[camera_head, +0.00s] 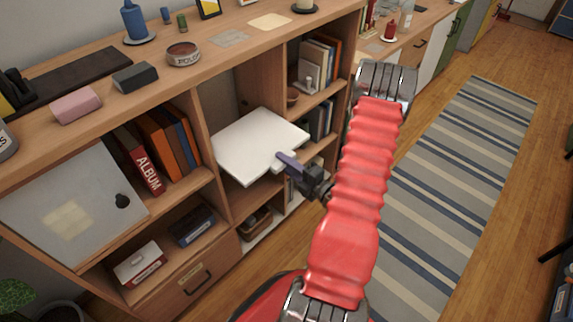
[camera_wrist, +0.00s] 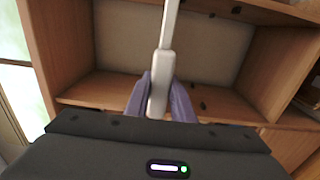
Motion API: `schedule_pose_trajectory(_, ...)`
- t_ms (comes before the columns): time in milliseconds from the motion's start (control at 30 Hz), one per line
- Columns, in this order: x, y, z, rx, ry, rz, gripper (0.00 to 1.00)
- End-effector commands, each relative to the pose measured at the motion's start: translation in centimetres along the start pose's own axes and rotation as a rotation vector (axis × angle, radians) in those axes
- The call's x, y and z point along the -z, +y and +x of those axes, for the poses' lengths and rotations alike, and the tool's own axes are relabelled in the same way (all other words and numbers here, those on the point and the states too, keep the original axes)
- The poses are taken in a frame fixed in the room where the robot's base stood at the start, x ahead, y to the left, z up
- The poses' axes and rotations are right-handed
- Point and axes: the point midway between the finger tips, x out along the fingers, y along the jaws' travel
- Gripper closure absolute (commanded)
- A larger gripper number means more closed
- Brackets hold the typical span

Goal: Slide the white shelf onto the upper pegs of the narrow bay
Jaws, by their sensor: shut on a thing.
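The white shelf (camera_head: 255,138) is a flat board, held roughly level at the opening of the narrow bay (camera_head: 233,95). My gripper (camera_head: 284,160) is shut on a tab at its near edge. In the wrist view the shelf (camera_wrist: 169,35) shows nearly edge-on between the purple fingers of my gripper (camera_wrist: 158,100). The bay's back panel (camera_wrist: 120,35) lies beyond it. Small dark pegs (camera_wrist: 236,10) show on one bay wall, and more dark pegs (camera_wrist: 203,105) show on the opposite wall. How far the shelf reaches inside, and whether it touches any peg, I cannot tell.
An album (camera_head: 140,160) and other books stand to the left. A grey door (camera_head: 75,205) hangs open at lower left.

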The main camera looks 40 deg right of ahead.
Motion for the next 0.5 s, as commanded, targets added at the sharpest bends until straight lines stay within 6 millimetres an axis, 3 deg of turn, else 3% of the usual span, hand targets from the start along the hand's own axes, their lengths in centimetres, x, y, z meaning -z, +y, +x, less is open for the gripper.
schedule_pose_trajectory(500, 0.0, 0.1, 2.1, -0.003, 0.002, -0.002, 1.00)
